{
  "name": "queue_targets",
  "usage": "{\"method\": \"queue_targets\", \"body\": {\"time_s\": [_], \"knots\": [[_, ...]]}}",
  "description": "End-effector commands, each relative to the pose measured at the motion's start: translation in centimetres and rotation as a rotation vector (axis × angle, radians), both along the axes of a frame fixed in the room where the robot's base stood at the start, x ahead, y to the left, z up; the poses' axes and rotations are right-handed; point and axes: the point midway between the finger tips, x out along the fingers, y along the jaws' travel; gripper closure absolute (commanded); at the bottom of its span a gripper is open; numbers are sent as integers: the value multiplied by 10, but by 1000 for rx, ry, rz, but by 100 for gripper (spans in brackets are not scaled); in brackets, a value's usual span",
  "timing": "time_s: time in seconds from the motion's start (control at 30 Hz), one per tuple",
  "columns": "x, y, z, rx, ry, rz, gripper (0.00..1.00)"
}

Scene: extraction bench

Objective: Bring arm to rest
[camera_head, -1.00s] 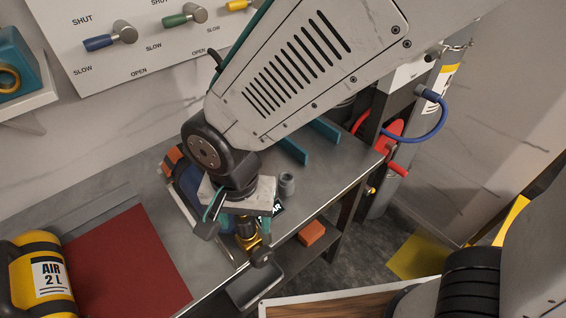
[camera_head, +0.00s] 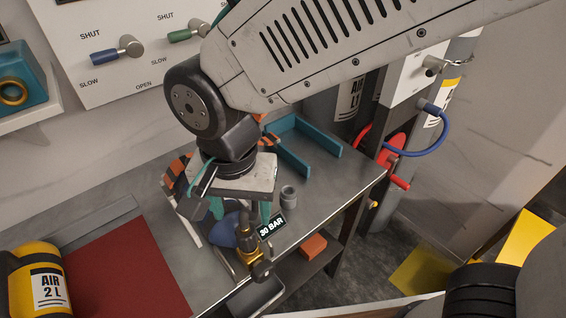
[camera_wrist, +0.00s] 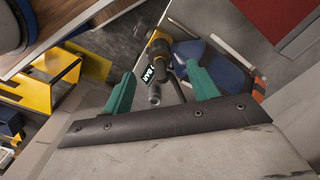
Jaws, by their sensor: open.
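My gripper (camera_head: 241,211) hangs from the dark wrist joint over the metal bench. Its two teal fingers are apart in the wrist view (camera_wrist: 161,72), with nothing held between them. A brass fitting with a dark knob (camera_head: 249,246) stands at the bench's front edge, just below the gripper in the head view. In the wrist view the fitting (camera_wrist: 157,52) lies beyond the fingertips, apart from them. A "30 BAR" label (camera_head: 271,226) sits beside it. A blue rounded object (camera_head: 222,234) behind it is partly hidden by the gripper.
A small grey cup (camera_head: 288,196) and a teal bracket (camera_head: 303,150) stand on the bench. A red mat (camera_head: 125,270) and a yellow "AIR 2 L" cylinder (camera_head: 40,282) are at left. A valve panel (camera_head: 110,75) is behind. A red hand wheel (camera_head: 391,155) is at right.

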Motion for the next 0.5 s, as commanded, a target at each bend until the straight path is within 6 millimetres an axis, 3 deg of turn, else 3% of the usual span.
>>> {"method": "queue_targets", "body": {"time_s": [0.27,0.5], "knots": [[-1,-1,0,-5,4,60,41],[-13,-27,0,-54,55,343,41]]}}
